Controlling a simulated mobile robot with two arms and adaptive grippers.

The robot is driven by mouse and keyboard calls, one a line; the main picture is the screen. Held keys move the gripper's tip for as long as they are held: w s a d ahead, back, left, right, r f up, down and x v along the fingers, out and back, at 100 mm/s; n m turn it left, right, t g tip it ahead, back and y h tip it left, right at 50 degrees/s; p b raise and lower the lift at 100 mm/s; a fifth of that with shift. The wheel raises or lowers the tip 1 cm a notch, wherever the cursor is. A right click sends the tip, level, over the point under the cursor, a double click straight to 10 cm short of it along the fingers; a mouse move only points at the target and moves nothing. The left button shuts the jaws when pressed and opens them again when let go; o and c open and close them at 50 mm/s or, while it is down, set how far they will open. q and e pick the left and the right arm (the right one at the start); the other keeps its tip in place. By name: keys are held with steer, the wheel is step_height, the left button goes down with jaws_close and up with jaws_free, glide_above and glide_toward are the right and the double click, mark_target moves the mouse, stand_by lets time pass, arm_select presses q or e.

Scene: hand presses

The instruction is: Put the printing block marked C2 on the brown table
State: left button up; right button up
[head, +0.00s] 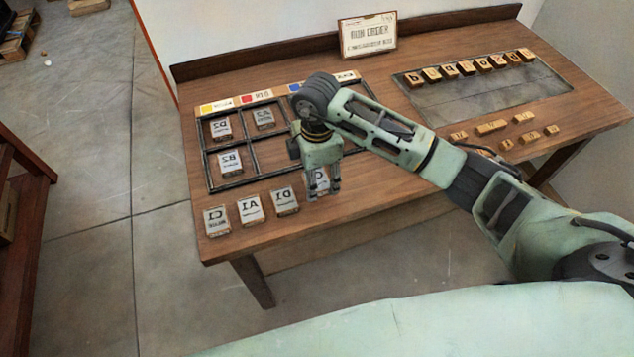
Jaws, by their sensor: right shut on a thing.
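My right gripper (323,193) is shut on a printing block (318,180) at the front edge of the brown table (400,187). The fingers hide part of its mark; a letter like C shows, and I cannot read the number. I cannot tell whether the block touches the table. To its left, blocks marked C1 (216,221), A1 (250,209) and D1 (285,200) stand in a row. Blocks marked D2 (221,128) and B2 (230,162) and one with a small unclear mark (264,117) lie in the dark divided frame (207,165). My left gripper is not in view.
A sign (368,36) stands at the table's back. A grey tray (490,105) on the right has a row of wooden letter blocks (478,66) along its back, with several small wooden pieces (492,128) in front. Bare tabletop lies right of my gripper.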

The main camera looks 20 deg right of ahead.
mark_target(317, 178)
step_height(317, 178, down, 3)
steer(key=shift+f+p, duration=0.1)
steer(key=shift+p, duration=0.4)
steer(key=shift+f, duration=0.45)
steer(key=o, duration=1.2)
steer(key=shift+f, duration=0.1)
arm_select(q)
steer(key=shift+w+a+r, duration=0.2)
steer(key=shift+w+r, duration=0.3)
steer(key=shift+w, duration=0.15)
arm_select(e)
steer(key=shift+r, duration=0.25)
steer(key=shift+w+r, duration=0.1)
steer(key=shift+r, duration=0.25)
arm_select(q)
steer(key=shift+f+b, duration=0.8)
steer(key=shift+b, duration=0.1)
arm_select(e)
step_height(317, 178, up, 11)
steer(key=shift+r, duration=0.1)
